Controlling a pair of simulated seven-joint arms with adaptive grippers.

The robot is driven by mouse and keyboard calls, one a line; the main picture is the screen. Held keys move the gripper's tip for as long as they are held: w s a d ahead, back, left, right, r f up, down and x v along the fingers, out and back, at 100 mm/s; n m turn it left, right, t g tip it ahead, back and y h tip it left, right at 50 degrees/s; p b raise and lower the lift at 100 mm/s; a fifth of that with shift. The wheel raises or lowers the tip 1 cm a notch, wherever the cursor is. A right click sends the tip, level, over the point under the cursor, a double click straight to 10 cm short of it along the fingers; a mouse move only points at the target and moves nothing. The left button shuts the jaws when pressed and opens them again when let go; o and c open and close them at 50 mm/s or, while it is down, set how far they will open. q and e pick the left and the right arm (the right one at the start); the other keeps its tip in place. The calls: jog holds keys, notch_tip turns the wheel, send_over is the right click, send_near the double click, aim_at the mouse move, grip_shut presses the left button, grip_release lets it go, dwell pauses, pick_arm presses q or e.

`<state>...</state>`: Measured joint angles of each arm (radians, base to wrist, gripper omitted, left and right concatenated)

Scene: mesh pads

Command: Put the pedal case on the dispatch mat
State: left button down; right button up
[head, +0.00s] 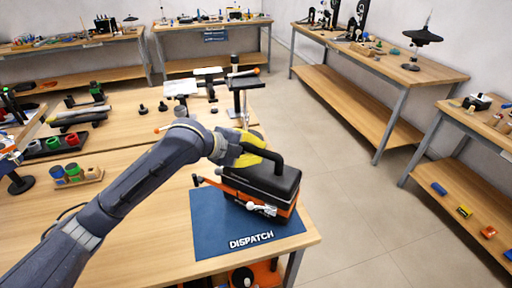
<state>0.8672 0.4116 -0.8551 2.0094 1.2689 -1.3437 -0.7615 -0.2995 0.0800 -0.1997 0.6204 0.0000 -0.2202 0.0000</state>
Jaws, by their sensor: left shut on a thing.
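The pedal case (272,182) is a black and orange box with a black handle on top and a small metal latch or fitting on its front. It is at the blue dispatch mat (222,238), over its upper right part; I cannot tell if it touches the mat. The mat bears the word DISPATCH along its front edge. My left gripper (262,148), with yellow fingers, is shut on the case's handle at the top. Part of the case behind the gripper is hidden. My right gripper is not in view.
The wooden table (150,250) ends just right of the mat. Behind the case stand a black stand (239,85) and small black parts. At left are a rack of colored cups (75,175) and a dark tray. Further benches line the walls, with open floor at right.

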aim_at(256, 165)
pick_arm(q)
jog(key=shift+f, duration=1.55)
jog(key=c, duration=1.3)
grip_release()
jog(key=shift+f, duration=0.15)
jog(key=v, duration=1.2)
jog(key=shift+a, duration=0.1)
